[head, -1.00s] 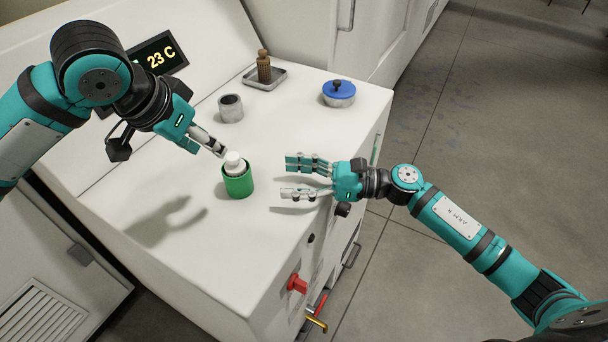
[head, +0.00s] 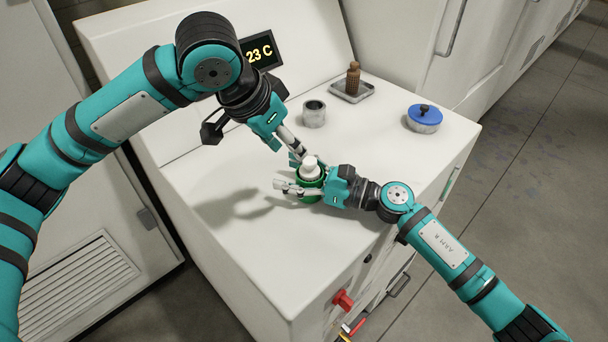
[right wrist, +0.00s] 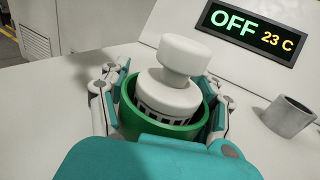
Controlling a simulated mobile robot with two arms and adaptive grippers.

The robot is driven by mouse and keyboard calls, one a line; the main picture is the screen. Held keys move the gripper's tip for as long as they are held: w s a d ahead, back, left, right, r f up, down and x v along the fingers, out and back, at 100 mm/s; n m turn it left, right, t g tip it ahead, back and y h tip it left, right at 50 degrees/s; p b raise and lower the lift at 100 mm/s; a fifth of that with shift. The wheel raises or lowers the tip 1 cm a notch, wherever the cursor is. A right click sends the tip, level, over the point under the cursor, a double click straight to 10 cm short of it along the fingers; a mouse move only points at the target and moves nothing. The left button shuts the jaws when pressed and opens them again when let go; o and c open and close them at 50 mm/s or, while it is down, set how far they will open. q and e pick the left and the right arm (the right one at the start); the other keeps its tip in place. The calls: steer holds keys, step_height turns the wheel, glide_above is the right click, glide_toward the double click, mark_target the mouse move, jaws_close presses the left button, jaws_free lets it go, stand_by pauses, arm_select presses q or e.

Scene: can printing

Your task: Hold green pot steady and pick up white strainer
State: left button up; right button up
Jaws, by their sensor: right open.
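The green pot (head: 311,191) stands upright on the white machine top, and it also shows in the right wrist view (right wrist: 160,132). The white strainer (head: 309,167) sits inside the pot, with its knob rising above the rim; its knob and slotted lower body show clearly in the right wrist view (right wrist: 181,60). My right gripper (head: 288,173) is open, with its fingers on either side of the pot. Whether they touch it is unclear. My left gripper (head: 293,146) points down just behind and left of the strainer, holding nothing visible; its finger gap is not clear.
A grey cup (head: 314,115), a tray (head: 364,93) with a brown ribbed piece (head: 353,77), and a blue-lidded container (head: 424,117) stand farther back. A display (head: 259,50) is behind. The front left of the top is clear; a red knob (head: 343,300) is on the front.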

steer(key=shift+c, duration=0.2)
steer(key=c, duration=1.3)
jaws_close()
